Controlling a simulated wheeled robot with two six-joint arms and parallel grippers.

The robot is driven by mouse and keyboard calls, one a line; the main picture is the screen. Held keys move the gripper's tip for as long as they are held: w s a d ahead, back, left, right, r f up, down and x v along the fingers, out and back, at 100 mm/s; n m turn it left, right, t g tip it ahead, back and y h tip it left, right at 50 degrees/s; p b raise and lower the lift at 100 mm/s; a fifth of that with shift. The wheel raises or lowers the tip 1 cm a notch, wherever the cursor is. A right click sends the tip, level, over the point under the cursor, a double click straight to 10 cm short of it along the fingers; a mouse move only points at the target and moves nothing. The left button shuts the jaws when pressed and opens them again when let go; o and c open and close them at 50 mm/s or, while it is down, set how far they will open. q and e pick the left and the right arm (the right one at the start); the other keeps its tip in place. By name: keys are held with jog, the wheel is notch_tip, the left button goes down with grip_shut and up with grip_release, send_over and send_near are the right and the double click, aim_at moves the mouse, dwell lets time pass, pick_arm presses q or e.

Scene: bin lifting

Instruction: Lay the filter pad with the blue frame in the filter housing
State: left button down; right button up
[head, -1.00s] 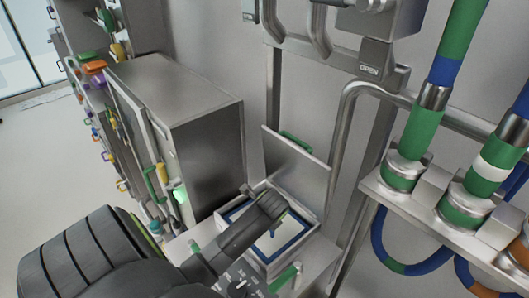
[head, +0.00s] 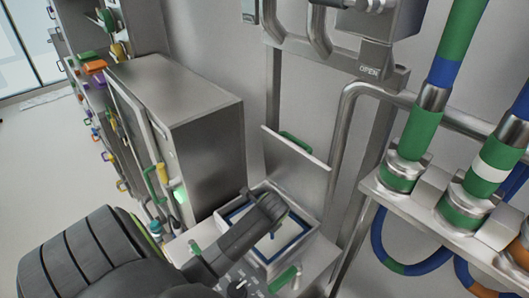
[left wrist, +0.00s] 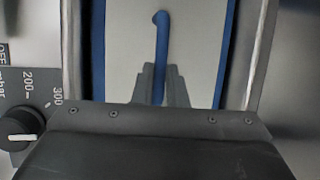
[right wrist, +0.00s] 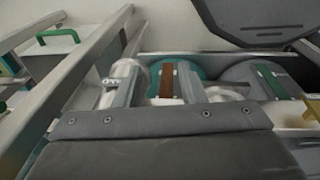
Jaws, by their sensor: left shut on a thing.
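The filter pad (head: 266,246) is white with a blue frame and a blue handle. In the head view it lies within the walls of the filter housing (head: 297,254), an open metal box. My left gripper (head: 274,233) is over the pad, shut on its blue handle. In the left wrist view the left gripper's fingers (left wrist: 155,85) close on the handle (left wrist: 161,35), and the pad's blue frame (left wrist: 229,40) runs close along the housing walls. Whether the pad touches the floor is hidden. My right gripper (right wrist: 158,85) is open and away from the housing.
A metal panel with a green handle (head: 296,143) stands upright behind the housing. A steel cabinet (head: 205,120) is to its left. Thick green and blue hoses (head: 424,130) and pipes are at right. Round covers with green and brown bars (right wrist: 188,75) lie beyond my right gripper.

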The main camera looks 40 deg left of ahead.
pick_arm(q)
jog(key=shift+f, duration=0.1)
dwell(0.5)
jog(key=c, duration=1.4)
grip_release()
jog(key=shift+o, duration=0.2)
